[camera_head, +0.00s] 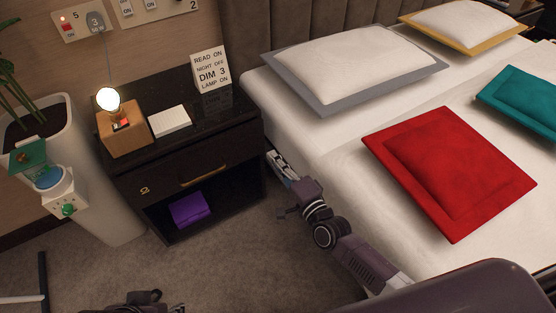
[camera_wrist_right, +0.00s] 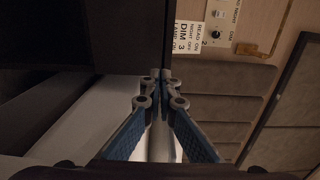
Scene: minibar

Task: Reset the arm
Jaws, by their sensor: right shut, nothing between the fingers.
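My right arm comes up from the bottom right in the head view. Its gripper (camera_head: 275,160) is in the gap between the nightstand (camera_head: 150,167) and the bed (camera_head: 330,175), near the nightstand's right front corner. In the right wrist view the two blue-grey fingers (camera_wrist_right: 160,78) come together at their tips, with nothing between them. A dark part at the bottom left of the head view looks like part of my left arm; no left fingers show.
The nightstand holds a lit lamp (camera_head: 109,101), a white notepad (camera_head: 170,121) and a sign (camera_head: 211,70). A purple item (camera_head: 190,209) lies on its open shelf. A red pillow (camera_head: 450,170) lies on the bed. A white planter (camera_head: 70,130) stands left. Carpet (camera_head: 230,265) in front is clear.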

